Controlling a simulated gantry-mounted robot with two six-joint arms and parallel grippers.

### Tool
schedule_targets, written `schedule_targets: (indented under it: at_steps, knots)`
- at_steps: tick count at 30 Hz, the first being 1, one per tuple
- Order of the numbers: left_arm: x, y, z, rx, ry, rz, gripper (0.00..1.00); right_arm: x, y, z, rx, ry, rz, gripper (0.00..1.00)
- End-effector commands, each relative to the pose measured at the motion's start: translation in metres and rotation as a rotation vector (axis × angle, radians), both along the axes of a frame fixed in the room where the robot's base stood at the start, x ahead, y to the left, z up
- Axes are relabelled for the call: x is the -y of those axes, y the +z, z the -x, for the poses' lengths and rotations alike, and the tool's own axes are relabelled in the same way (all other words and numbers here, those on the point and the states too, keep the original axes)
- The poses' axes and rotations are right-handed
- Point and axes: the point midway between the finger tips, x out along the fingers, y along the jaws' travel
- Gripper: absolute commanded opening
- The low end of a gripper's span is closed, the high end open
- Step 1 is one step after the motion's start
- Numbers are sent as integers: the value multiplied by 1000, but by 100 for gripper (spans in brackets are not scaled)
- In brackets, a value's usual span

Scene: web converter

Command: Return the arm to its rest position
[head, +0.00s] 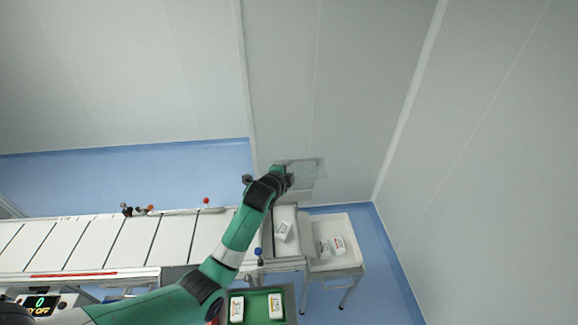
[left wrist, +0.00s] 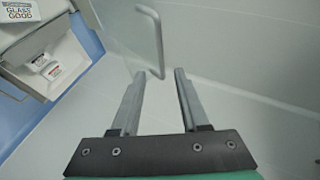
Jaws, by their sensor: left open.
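My left arm is green and black and comes in from the bottom left of the head view, reaching up over the right end of the conveyor. My left gripper (head: 290,177) is at its far end, in front of the grey wall, close to a clear panel (head: 312,169). In the left wrist view the two fingers of my left gripper (left wrist: 160,78) are apart with nothing between them. The clear panel (left wrist: 118,25) with a pale bent edge is just beyond the fingertips; I cannot tell whether they touch. My right gripper is not in view.
A white conveyor (head: 90,243) runs along the left. A white bin (head: 349,262) with small labelled boxes stands at the right, also seen in the left wrist view (left wrist: 72,62). A green tray (head: 256,292) with white packs lies below. The wall closes off the back.

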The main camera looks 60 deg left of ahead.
Motion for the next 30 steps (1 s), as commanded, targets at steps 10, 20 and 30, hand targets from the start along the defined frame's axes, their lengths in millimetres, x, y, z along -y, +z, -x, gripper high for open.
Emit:
schedule_targets:
  at_steps: [10,20,30]
  knots:
    - [0,0,0,1,0,-1,45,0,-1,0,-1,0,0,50]
    - [57,32,-46,52,-118,-26,45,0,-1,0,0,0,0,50]
    - [235,264,-85,621,-409,-5,45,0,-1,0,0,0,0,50]
